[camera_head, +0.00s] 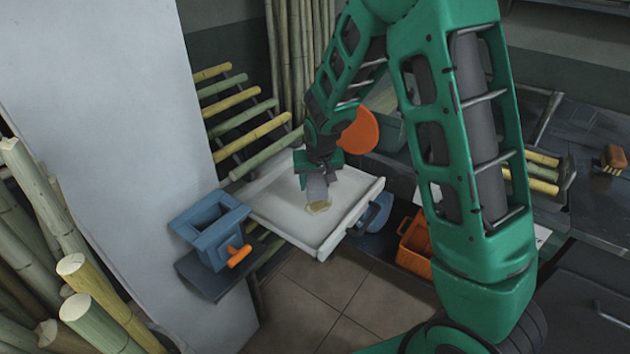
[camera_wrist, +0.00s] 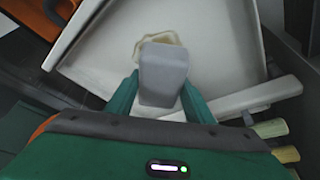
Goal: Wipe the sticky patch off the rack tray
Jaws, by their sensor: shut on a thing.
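The white rack tray (camera_head: 275,210) sticks out from the cane rack. My green gripper (camera_head: 318,166) reaches down over it. It is shut on a grey block-like thing (camera_head: 316,188), perhaps a sponge or cloth pad. The wrist view shows this grey thing (camera_wrist: 163,72) between the two green fingers (camera_wrist: 160,97). A yellowish sticky patch (camera_head: 318,207) lies on the tray floor just at the block's lower end. In the wrist view the patch (camera_wrist: 152,41) shows around the block's far end, which hides part of it. I cannot tell whether the block touches the tray.
A blue box-like thing with an orange handle (camera_head: 212,228) stands left of the tray. An orange crate (camera_head: 414,245) sits right of it, low down. Cane poles (camera_head: 240,120) lie on the rack behind. A brush (camera_head: 612,158) lies on the right bench.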

